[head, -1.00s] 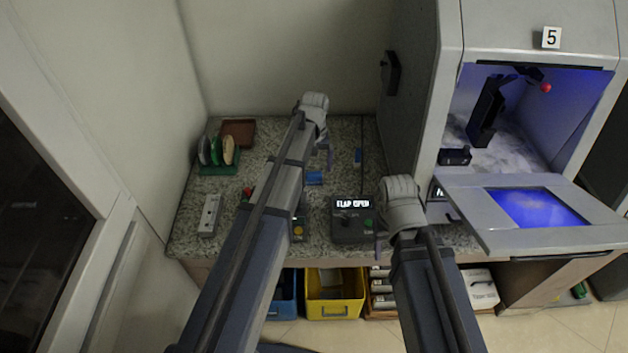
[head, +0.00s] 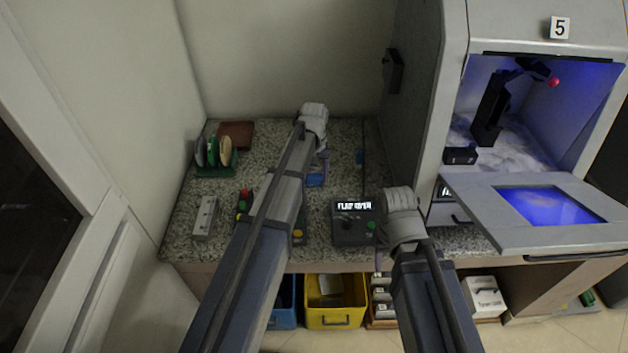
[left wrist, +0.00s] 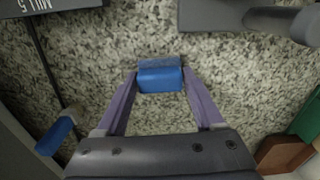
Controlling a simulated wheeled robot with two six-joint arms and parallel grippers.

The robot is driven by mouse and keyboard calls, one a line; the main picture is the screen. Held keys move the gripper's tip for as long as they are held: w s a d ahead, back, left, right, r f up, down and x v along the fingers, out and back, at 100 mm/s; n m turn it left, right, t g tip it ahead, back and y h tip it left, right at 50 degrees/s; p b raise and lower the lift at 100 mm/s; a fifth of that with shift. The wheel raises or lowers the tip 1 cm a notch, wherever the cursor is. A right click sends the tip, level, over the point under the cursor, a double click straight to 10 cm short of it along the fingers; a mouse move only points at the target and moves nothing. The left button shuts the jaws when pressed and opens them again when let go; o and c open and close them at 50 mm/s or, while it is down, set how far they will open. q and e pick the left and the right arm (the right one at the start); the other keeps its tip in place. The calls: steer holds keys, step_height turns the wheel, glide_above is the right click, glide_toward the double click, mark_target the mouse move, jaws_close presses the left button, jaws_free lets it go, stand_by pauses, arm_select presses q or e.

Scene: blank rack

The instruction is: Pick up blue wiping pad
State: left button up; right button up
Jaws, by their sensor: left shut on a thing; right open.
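The blue wiping pad (head: 315,181) lies on the speckled counter, partly hidden behind my left arm in the head view. In the left wrist view the pad (left wrist: 160,78) is a blue block with a greyer upper strip. My left gripper (head: 322,168) points down at it. Its two purple fingers (left wrist: 160,84) are shut on the pad's two ends. Whether the pad is clear of the counter cannot be told. My right gripper (head: 380,255) is open and empty, low beside the dark control box, its fingers mostly hidden.
A second blue piece (head: 359,157) lies near a thin dark line. The control box (head: 349,232), disc rack (head: 216,170), brown tray (head: 236,134) and pale block (head: 206,217) stand on the counter. The machine's open flap (head: 470,205) juts out at right.

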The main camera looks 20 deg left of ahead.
mark_target(314, 175)
arm_select(q)
steer(key=c, duration=0.8)
steer(key=shift+o, duration=0.2)
steer(key=shift+r, duration=0.15)
step_height(314, 175, up, 10)
steer(key=p, duration=1)
steer(key=o, duration=0.7)
steer(key=c, duration=0.5)
steer(key=shift+c, duration=0.2)
